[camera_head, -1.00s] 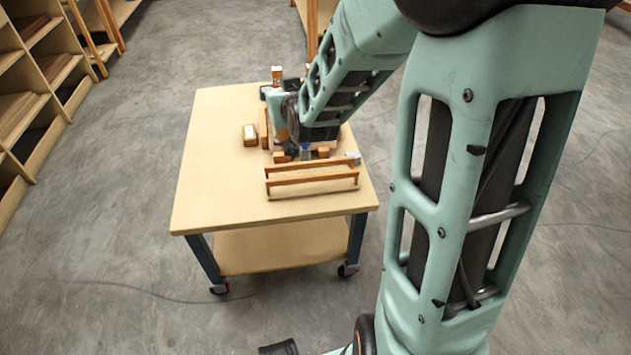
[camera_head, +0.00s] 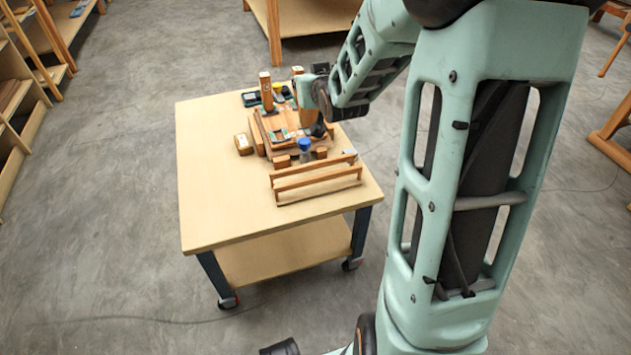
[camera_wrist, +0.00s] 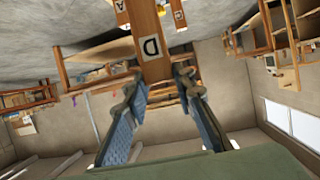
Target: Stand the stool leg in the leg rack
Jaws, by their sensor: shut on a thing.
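In the wrist view, my gripper (camera_wrist: 162,88) has one finger on each side of a wooden bar with a "D" label (camera_wrist: 151,48), the likely stool leg. Its upper part in that picture runs out of frame.
The table (camera_head: 215,190) has bare room at its left and front. Shelving (camera_head: 18,110) stands at the left.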

